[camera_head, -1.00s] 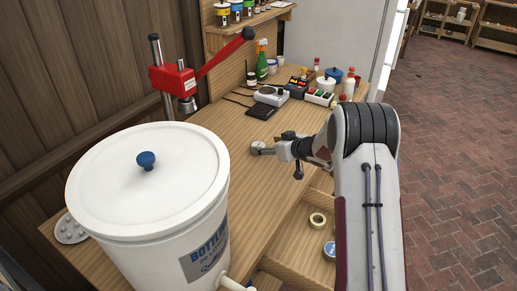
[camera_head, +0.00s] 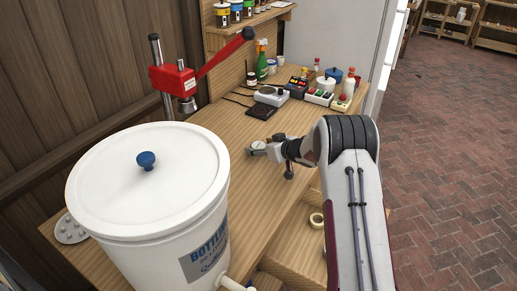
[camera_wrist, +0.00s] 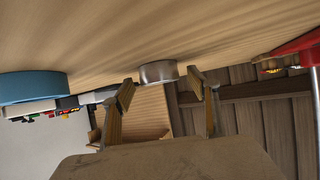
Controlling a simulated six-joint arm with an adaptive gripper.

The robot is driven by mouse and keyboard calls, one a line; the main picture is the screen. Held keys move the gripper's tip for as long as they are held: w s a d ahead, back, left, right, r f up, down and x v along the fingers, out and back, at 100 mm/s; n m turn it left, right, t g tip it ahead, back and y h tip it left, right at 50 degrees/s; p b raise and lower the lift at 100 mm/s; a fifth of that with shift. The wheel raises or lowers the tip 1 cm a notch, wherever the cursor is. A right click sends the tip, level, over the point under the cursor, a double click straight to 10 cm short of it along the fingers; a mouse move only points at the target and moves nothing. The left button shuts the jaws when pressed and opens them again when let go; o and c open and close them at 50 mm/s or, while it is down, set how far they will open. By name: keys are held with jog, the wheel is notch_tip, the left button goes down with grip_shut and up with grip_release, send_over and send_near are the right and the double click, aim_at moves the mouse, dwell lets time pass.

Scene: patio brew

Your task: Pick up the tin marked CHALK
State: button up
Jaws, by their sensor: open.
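A small round metal tin (camera_head: 258,146) with a pale top sits on the wooden workbench, at the tip of my gripper (camera_head: 273,149). In the wrist view, which is upside down, the grey-brown tin (camera_wrist: 158,71) stands on the bench surface between and beyond my two finger pads (camera_wrist: 160,91). The fingers are apart and the space between them is empty. No lettering on the tin is readable, so I cannot confirm the CHALK mark.
A white lidded bucket (camera_head: 150,185) stands at the front left, and a red lever press (camera_head: 175,80) behind it. A scale (camera_head: 270,95) and button boxes (camera_head: 318,97) line the back. A tape roll (camera_head: 316,220) lies in the open drawer. A blue round object (camera_wrist: 35,87) shows in the wrist view.

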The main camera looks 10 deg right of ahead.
aim_at(261, 147)
dwell(0.5)
jog(key=c, duration=1.2)
notch_tip(261, 147, up, 10)
dwell(0.5)
